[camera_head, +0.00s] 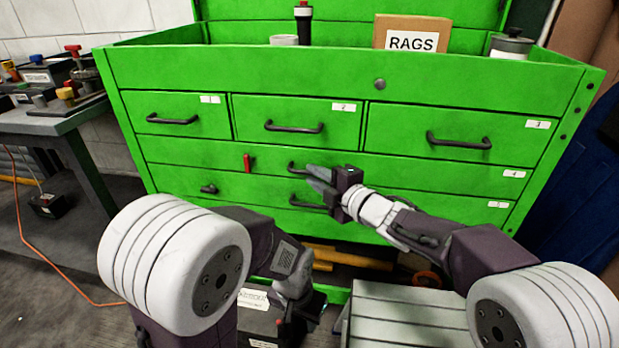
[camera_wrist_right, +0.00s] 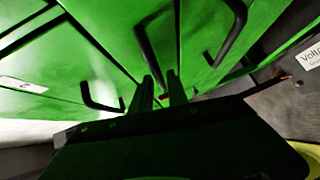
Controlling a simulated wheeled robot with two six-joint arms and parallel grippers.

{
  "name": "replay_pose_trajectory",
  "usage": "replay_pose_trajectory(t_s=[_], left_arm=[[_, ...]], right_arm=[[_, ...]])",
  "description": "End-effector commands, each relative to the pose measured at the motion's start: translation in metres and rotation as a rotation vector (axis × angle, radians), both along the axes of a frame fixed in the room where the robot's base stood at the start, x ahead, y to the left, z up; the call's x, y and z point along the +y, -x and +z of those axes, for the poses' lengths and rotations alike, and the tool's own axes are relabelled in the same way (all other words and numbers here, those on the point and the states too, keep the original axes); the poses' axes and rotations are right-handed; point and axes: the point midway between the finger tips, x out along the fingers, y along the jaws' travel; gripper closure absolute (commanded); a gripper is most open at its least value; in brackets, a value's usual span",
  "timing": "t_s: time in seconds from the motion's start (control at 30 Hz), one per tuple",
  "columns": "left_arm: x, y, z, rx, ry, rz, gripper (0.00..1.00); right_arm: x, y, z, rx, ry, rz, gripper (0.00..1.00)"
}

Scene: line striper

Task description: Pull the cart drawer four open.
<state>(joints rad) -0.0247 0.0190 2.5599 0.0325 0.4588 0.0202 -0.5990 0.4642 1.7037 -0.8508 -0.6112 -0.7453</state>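The green cart's wide drawer four (camera_head: 440,168) carries a "4" label at its right end and sits shut, level with the front. Its dark bar handle (camera_head: 293,166) is partly hidden behind my right gripper (camera_head: 312,178). In the right wrist view the handle (camera_wrist_right: 149,48) runs down toward the two dark fingers (camera_wrist_right: 160,92), which are apart with a gap between them. I cannot tell whether they touch the handle. My left gripper (camera_head: 297,308) hangs low in front of the cart, away from the drawers; its finger opening is unclear.
Three small drawers (camera_head: 295,118) are above, shut. Drawer five (camera_head: 420,200), below, has its own handle (camera_head: 307,203). A red catch (camera_head: 249,162) is on drawer four's front. A rags box (camera_head: 411,33) stands on top. A grey slatted box (camera_head: 410,312) is on the floor.

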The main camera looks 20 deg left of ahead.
Motion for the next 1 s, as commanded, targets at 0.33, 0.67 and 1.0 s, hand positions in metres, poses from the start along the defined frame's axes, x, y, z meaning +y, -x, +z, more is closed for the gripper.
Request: replay_pose_trajectory(t_s=[0.33,0.67,1.0], left_arm=[[0.000,0.000,-0.004,0.000,0.000,0.000,0.65],[0.000,0.000,-0.004,0.000,0.000,0.000,0.65],[0.000,0.000,-0.004,0.000,0.000,0.000,0.65]], right_arm=[[0.023,-0.013,-0.004,0.000,0.000,-0.001,0.80],[0.023,-0.013,-0.004,0.000,0.000,-0.001,1.00],[0.023,-0.013,-0.004,0.000,0.000,-0.001,1.00]])
